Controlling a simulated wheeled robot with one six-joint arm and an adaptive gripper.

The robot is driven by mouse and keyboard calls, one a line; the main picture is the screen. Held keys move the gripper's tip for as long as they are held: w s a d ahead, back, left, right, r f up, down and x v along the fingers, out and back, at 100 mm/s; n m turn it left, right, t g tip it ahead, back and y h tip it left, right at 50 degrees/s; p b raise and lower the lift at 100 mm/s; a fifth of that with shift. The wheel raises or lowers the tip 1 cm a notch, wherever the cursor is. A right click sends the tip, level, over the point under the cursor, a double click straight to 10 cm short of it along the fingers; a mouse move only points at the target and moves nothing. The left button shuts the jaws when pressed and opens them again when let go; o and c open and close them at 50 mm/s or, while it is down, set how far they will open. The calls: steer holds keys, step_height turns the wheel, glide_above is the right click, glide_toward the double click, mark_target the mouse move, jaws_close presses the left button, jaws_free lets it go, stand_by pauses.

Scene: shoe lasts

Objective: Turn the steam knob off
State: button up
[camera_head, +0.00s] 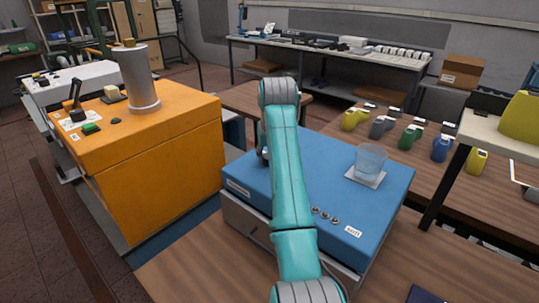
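A blue-topped machine (237,173) stands on a wooden table in the middle of the view. Several small round metal knobs or buttons (325,217) sit in a row near its front edge, beside a small white label (354,231). I cannot tell which part is the steam knob or how it is set. My teal arm reaches across the machine's top and covers part of it. My gripper is not clearly seen; a small grey part shows at the arm's left edge, but I cannot tell whether it belongs to the gripper.
A clear beaker (370,161) stands on a white pad (364,178) on the machine's right side. An orange cabinet (165,175) with a grey cylinder (137,77) is at left. Several coloured shoe lasts (409,137) stand on the table behind. A shelf with a yellow object (521,118) is at right.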

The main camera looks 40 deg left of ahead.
steer(key=n, duration=0.2)
steer(key=n+g+y, duration=0.1)
steer(key=n, duration=0.1)
steer(key=shift+w+d+n, duration=0.1)
steer(key=shift+w+n, duration=0.05)
steer(key=shift+n, duration=0.15)
steer(key=n+g, duration=0.1)
steer(key=n, duration=0.2)
steer(key=shift+w+n+g, duration=0.1)
steer(key=shift+n+g, duration=0.2)
steer(key=shift+g, duration=0.1)
steer(key=n+g, duration=0.1)
steer(key=n, duration=0.1)
steer(key=shift+r+n, duration=0.1)
steer(key=shift+n, duration=0.3)
steer(key=shift+w+n+g, duration=0.1)
steer(key=shift+n+g, duration=0.4)
steer(key=shift+n, duration=0.7)
steer(key=shift+n+g+h, duration=0.3)
steer(key=shift+n, duration=0.6)
steer(key=o, duration=1.1)
steer(key=shift+o, duration=0.2)
steer(key=shift+m, duration=0.4)
